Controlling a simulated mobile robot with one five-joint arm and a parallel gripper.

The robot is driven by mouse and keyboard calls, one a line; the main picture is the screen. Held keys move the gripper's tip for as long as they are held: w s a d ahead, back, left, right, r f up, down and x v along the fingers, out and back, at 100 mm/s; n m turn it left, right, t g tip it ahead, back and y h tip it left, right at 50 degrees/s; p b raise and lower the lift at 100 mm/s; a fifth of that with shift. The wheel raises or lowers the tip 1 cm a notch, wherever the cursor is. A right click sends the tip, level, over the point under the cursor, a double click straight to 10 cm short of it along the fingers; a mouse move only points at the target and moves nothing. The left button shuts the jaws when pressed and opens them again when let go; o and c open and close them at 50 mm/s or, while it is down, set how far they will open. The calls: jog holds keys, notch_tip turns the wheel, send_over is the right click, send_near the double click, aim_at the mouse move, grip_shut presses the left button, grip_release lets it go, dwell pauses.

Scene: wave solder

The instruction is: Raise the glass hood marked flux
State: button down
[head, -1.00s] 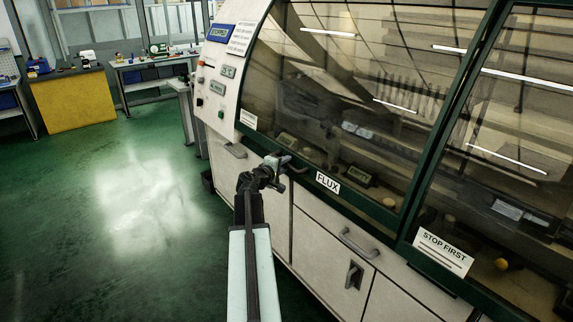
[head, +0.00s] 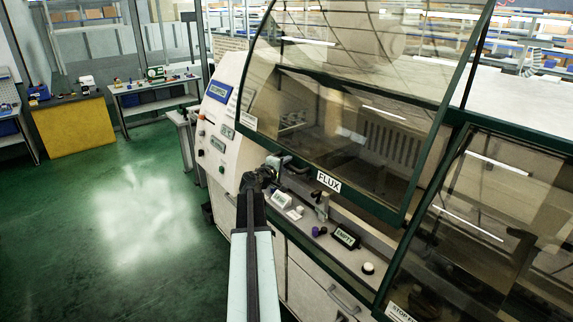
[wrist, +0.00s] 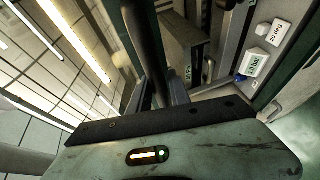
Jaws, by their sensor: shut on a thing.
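The glass hood marked FLUX (head: 352,80) is a dark-green-framed curved pane in the head view. It stands part-way up, with an open gap below its lower edge. Its white FLUX label (head: 328,181) is on the lower frame. My gripper (head: 277,162) is at the hood's lower left edge, shut on its handle. In the wrist view my gripper (wrist: 155,93) has a dark bar (wrist: 145,40) between its fingers. The exact grip is partly hidden by the gripper body.
The neighbouring hood marked STOP FIRST (head: 470,220) is down at the right. A control panel (head: 218,135) is left of my gripper. Green floor (head: 140,200) is clear at left.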

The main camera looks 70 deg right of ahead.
notch_tip(320, 180, up, 3)
jog(key=shift+d+f+p, duration=0.1)
jog(key=shift+p, duration=0.6)
jog(key=c, duration=1.6)
grip_release()
jog(key=o, duration=0.4)
jog(key=shift+a, duration=0.25)
jog(key=shift+d, duration=0.1)
jog(key=p+v, duration=0.1)
jog(key=v, duration=0.6)
jog(key=shift+a, duration=0.35)
